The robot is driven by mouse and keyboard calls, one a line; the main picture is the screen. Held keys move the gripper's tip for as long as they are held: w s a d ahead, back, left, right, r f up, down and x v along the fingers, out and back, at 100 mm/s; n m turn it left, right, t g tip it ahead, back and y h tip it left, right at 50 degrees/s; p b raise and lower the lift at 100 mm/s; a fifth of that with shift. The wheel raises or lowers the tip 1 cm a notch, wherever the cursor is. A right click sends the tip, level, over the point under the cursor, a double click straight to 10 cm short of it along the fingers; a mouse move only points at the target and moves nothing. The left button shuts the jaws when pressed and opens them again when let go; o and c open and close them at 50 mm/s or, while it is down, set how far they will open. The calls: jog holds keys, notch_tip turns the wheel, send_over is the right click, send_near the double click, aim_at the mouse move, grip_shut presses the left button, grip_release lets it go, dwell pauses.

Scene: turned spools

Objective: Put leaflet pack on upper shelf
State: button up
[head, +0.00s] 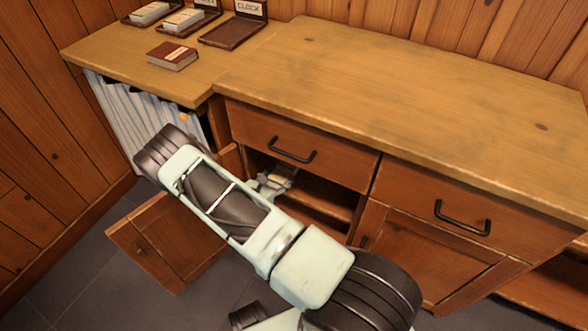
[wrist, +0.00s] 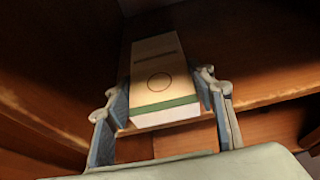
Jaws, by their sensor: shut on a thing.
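The leaflet pack (wrist: 160,69) is a pale cream box with a dark circle and a green band, seen in the wrist view. My gripper (wrist: 162,90) is shut on it, with one finger on each side. The pack reaches in over a wooden shelf board (wrist: 262,94); I cannot tell whether it touches the board. In the head view my gripper (head: 273,182) is inside the open cabinet below the left drawer, partly hidden by my arm. The upper shelf (head: 326,195) shows to its right. The pack is hard to make out there.
An open cabinet door (head: 168,240) hangs out at lower left. The drawer (head: 295,143) above the opening is shut, as is the right cabinet door (head: 428,262). A red book (head: 172,56) and several trays are on the left counter. The right counter (head: 410,85) is clear.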

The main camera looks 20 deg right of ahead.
aim_at(291, 167)
jog(key=w+d, duration=0.1)
jog(key=d, duration=0.1)
jog(key=w+d+b, duration=0.1)
jog(key=w+d, duration=0.2)
jog(key=d, duration=0.1)
jog(key=shift+w+d, duration=0.1)
jog(key=shift+w, duration=0.25)
jog(key=shift+w+d+f+b, duration=0.1)
jog(key=shift+f+b, duration=0.45)
jog(key=shift+f, duration=0.35)
jog(key=shift+w+d+f+b, duration=0.1)
jog(key=shift+f+b, duration=0.4)
jog(key=shift+f, duration=0.35)
jog(key=shift+f, duration=0.1)
jog(key=shift+f, duration=0.15)
jog(key=o, duration=1.3)
